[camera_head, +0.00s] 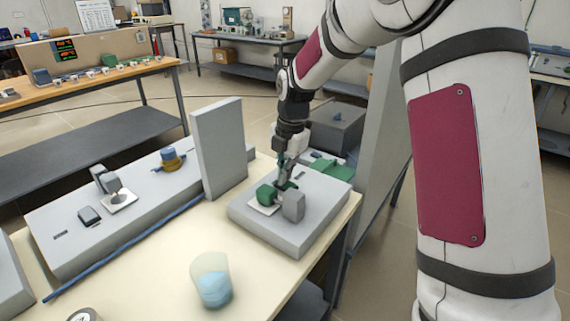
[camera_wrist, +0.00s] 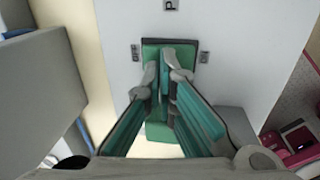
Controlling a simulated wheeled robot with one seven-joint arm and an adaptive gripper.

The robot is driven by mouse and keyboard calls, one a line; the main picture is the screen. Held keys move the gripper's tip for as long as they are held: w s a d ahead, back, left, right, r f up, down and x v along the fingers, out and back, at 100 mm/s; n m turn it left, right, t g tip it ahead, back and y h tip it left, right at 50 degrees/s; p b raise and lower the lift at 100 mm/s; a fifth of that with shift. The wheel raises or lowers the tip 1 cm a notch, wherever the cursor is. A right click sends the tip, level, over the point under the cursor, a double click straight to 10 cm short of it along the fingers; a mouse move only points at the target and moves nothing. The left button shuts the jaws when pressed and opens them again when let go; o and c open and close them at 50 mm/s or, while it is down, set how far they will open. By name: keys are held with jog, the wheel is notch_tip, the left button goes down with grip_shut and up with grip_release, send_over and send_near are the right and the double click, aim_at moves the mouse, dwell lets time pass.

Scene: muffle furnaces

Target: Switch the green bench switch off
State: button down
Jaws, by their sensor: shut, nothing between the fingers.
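The green bench switch (camera_head: 266,194) sits on top of a light grey box (camera_head: 318,232) on the bench, beside a small grey block (camera_head: 293,206). In the wrist view, green parts of the switch (camera_wrist: 160,133) show at the fingertips and lower down between the fingers. In the wrist view my gripper (camera_wrist: 165,72) covers much of the switch. I cannot tell whether the fingertips touch it or which way it is set.
A tall grey panel (camera_head: 219,148) stands left of the box. Further left are a long grey unit (camera_head: 110,222) and a blue rod (camera_head: 130,245). A cup with blue contents (camera_head: 211,280) stands in front. A green object (camera_head: 330,168) lies behind the box.

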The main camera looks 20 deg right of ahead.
jog(key=shift+a+f, duration=0.1)
jog(key=shift+f, duration=0.1)
dwell(0.3)
jog(key=shift+w+f+g+h+p, duration=0.15)
jog(key=shift+f+g+h+p, duration=0.15)
jog(key=shift+g+p, duration=0.1)
jog(key=shift+s+d+r+p, duration=0.1)
jog(key=shift+s+d+p, duration=0.35)
jog(key=shift+s, duration=0.25)
